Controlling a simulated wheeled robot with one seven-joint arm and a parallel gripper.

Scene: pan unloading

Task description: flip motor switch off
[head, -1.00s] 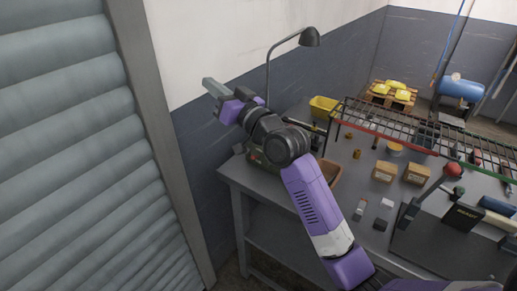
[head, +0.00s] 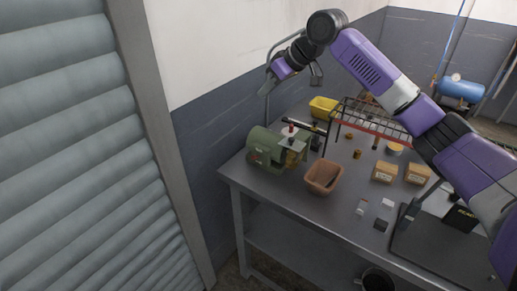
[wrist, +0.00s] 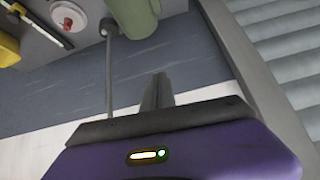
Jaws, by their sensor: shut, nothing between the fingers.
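The green motor unit (head: 264,145) sits on the left end of the workbench, with a red-topped part (head: 290,131) on its right. Small marks show on its front, but I cannot make out the switch or its position. My gripper (head: 268,86) is shut and empty, raised above and behind the motor near the wall, not touching it. In the wrist view my gripper's closed fingers (wrist: 157,92) point toward the wall, and part of the green motor (wrist: 136,14) shows at the top edge.
The lamp's pole (wrist: 109,70) stands close beside my fingers in the wrist view. On the workbench (head: 300,208) are a brown bin (head: 324,177), a yellow bin (head: 322,106), a wire rack (head: 368,120) and small boxes (head: 384,172). A shutter (head: 70,150) is at left.

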